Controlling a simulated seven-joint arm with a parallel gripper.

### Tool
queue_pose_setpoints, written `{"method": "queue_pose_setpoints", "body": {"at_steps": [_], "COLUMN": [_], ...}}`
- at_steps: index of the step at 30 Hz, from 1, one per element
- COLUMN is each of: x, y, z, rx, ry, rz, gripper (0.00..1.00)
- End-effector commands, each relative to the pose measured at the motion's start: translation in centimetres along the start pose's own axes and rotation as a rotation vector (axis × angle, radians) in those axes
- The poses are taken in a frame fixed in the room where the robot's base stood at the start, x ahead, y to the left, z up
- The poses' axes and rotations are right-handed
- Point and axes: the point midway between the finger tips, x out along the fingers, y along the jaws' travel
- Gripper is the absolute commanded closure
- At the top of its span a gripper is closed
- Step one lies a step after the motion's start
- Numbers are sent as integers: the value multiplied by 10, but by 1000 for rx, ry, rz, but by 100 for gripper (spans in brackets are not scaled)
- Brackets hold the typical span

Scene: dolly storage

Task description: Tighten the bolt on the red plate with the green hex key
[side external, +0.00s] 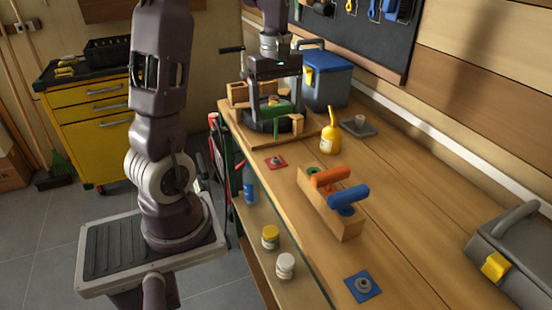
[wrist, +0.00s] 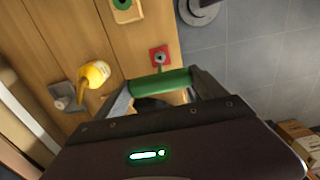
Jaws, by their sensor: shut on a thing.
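My gripper (side external: 274,108) is shut on the green hex key (side external: 281,109), gripping its handle. The green handle also lies across between the fingertips in the wrist view (wrist: 160,83); I cannot clearly make out its metal shaft. The red plate (side external: 276,162) lies on the bench, in front of and below my gripper in the side view. A grey bolt (side external: 276,160) stands at its middle. In the wrist view the red plate (wrist: 153,50) and bolt (wrist: 160,58) show just beyond the handle, and the key is apart from the bolt in the side view.
A wooden holder (side external: 318,204) carries orange (side external: 332,176) and blue (side external: 350,196) handled keys. A yellow oil can (side external: 329,138) stands near the red plate. A blue plate (side external: 371,289) lies at the front. A blue box (side external: 328,82) and grey toolbox (side external: 497,240) flank the bench.

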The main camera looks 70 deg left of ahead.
Motion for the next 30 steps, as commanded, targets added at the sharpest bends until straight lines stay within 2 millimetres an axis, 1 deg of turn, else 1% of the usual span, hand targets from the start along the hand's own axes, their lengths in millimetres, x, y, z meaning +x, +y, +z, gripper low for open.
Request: {"method": "queue_pose_setpoints", "body": {"at_steps": [16,30], "x": [19,20], "y": [0,0], "z": [0,0], "rx": [-1,-1], "ry": [0,0], "rz": [0,0], "gripper": [61,61]}}
